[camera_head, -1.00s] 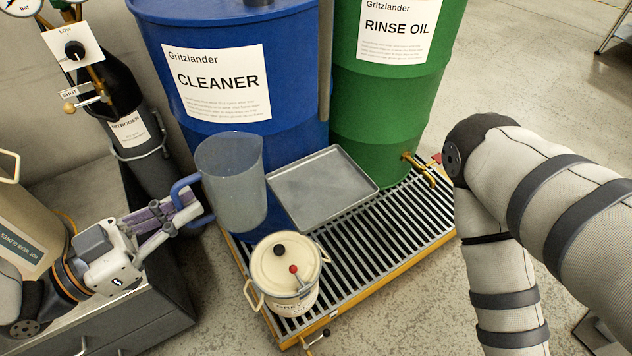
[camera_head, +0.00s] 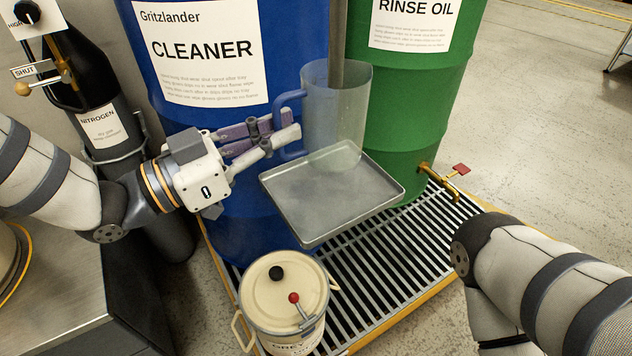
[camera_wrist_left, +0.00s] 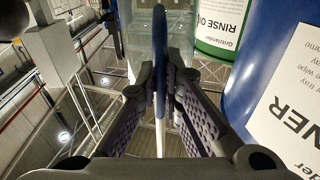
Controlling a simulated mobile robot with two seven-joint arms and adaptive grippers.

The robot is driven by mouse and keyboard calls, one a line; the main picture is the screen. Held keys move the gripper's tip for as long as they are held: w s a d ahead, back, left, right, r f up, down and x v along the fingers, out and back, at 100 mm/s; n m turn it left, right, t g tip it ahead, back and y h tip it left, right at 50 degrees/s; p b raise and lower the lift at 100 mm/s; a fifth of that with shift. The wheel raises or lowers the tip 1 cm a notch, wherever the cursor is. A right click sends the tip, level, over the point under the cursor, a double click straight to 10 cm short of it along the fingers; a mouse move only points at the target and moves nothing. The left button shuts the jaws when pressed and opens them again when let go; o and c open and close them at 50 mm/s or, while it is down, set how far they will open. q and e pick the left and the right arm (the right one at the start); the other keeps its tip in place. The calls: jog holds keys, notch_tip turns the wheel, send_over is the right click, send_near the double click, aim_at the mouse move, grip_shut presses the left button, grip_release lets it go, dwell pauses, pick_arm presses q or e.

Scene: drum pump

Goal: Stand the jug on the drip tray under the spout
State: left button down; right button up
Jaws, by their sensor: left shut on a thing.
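The see-through grey jug (camera_head: 340,125) is upright at the back of the flat grey drip tray (camera_head: 320,215). Its base overlaps the tray's back part in the head view; I cannot tell whether it touches. My left gripper (camera_head: 286,136) is shut on the jug's blue handle (camera_head: 290,98), from the left. The handle also shows between the fingers in the left wrist view (camera_wrist_left: 160,50). A grey vertical pipe (camera_head: 339,30) shows above and through the jug's upper part; I cannot tell whether it is the spout. My right gripper is out of view.
A blue cleaner drum (camera_head: 150,75) stands behind the tray and a green rinse oil drum (camera_head: 420,100), with a brass tap (camera_head: 440,180), right of it. A cream lidded can (camera_head: 262,300) stands in front on the slatted grate (camera_head: 390,255). Grate right of the tray is clear.

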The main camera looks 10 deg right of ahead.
aim_at(309, 163)
pick_arm(q)
notch_tip(309, 163, down, 8)
jog(key=shift+r+b, duration=0.15)
jog(key=shift+b, duration=0.7)
jog(key=c, duration=1.8)
grip_release()
jog(key=shift+o, duration=0.2)
